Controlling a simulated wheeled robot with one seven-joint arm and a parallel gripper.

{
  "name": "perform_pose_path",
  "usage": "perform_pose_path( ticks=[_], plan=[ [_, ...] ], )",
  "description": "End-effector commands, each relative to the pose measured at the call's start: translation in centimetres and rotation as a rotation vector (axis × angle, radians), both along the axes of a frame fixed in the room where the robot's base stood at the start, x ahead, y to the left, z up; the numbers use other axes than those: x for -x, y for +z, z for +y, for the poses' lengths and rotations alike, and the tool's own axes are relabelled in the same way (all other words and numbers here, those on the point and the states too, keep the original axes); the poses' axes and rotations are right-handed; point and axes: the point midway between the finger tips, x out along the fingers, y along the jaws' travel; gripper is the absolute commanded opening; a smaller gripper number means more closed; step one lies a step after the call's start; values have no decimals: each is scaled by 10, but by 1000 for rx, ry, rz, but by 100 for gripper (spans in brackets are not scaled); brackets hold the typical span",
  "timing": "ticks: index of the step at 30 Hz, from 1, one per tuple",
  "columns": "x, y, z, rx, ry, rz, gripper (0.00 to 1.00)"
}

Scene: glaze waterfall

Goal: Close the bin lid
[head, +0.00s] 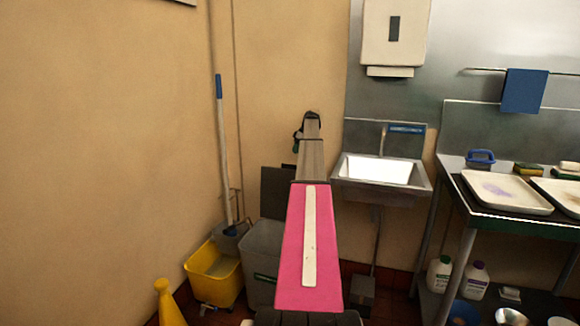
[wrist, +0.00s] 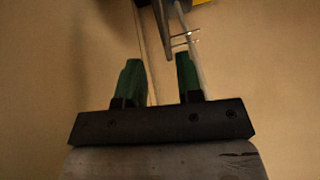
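A grey bin (head: 262,248) stands on the floor against the wall, left of the sink. Its dark lid (head: 273,190) stands upright behind the opening, so the bin is open. My pink and grey arm covers the right part of the bin and lid. My gripper (head: 299,133) is at the far end of the arm, above the lid in the picture and mostly hidden by the arm. In the wrist view its two green fingers (wrist: 157,66) are apart with nothing between them. I cannot make out the lid for certain in the wrist view.
A yellow mop bucket (head: 214,275) with a mop (head: 221,130) stands left of the bin. A yellow cone (head: 168,302) is in front. A steel sink (head: 382,180) and a table with trays (head: 506,192) are to the right. The wall is close behind.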

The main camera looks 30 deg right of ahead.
Motion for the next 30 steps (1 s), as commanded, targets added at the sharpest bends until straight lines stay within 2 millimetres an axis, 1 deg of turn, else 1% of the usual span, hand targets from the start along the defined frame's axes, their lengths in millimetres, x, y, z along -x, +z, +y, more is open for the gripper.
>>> perform_pose_path(
  ticks=[5,12,15,20,27,28,29,30],
  plan=[
    [-5,-24,10,0,-1,1,33],
    [-14,-63,25,0,-1,3,33],
    [-17,-76,29,0,-1,1,33],
    [-20,-86,33,1,-1,1,33],
    [-20,-88,34,1,-2,1,33],
    [-20,-87,33,1,-2,1,26],
    [-20,-87,33,1,-2,1,17],
    [-20,-87,33,1,-2,1,4]
  ],
)
